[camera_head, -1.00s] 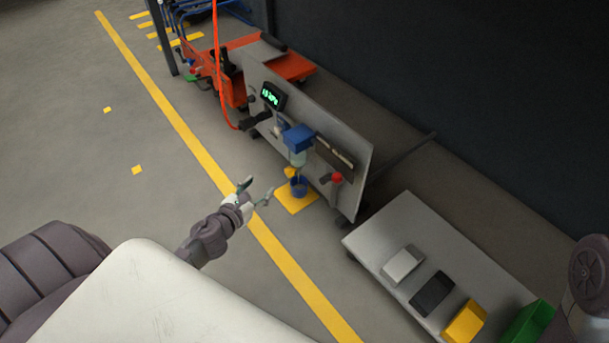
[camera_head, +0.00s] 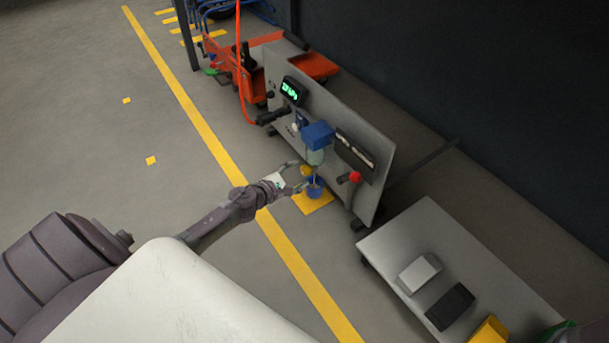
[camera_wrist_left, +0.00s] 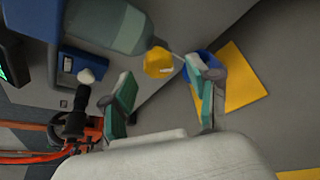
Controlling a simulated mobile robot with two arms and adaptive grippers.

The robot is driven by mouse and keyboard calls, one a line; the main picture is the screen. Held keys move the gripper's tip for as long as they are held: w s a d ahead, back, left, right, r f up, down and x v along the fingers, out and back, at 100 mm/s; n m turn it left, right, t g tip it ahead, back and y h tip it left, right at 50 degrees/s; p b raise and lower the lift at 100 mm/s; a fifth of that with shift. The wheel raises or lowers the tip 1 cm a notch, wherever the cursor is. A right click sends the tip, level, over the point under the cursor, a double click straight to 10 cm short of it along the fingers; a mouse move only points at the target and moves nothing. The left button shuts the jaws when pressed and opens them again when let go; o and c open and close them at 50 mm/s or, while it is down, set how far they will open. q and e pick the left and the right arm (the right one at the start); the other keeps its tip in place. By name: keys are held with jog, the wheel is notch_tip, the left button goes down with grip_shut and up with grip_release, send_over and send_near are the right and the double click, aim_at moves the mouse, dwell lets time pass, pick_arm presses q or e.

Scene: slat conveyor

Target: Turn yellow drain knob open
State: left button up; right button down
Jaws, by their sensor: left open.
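The yellow drain knob (camera_wrist_left: 158,62) sits at the lower end of the clear bowl (camera_wrist_left: 105,25) of a blue-topped filter unit. In the head view the knob (camera_head: 306,171) is a small yellow patch under the blue filter head (camera_head: 318,135). My left gripper (camera_head: 297,174) is open beside the knob, its fingers pointing at the unit. In the left wrist view its two teal-padded fingers (camera_wrist_left: 163,98) are spread, with the knob just beyond the gap between them, apart from both pads. My right gripper is not in view.
A blue cup (camera_head: 315,189) stands on a yellow floor square (camera_head: 318,203) below the filter. A red knob (camera_head: 355,177) and a green-lit display (camera_head: 290,91) are on the grey panel (camera_head: 375,205). A low cart (camera_head: 420,235) with several blocks stands at right.

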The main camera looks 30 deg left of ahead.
aim_at(303, 172)
pick_arm(q)
jog(key=shift+b+x, duration=0.5)
jog(key=shift+x, duration=1.35)
grip_shut()
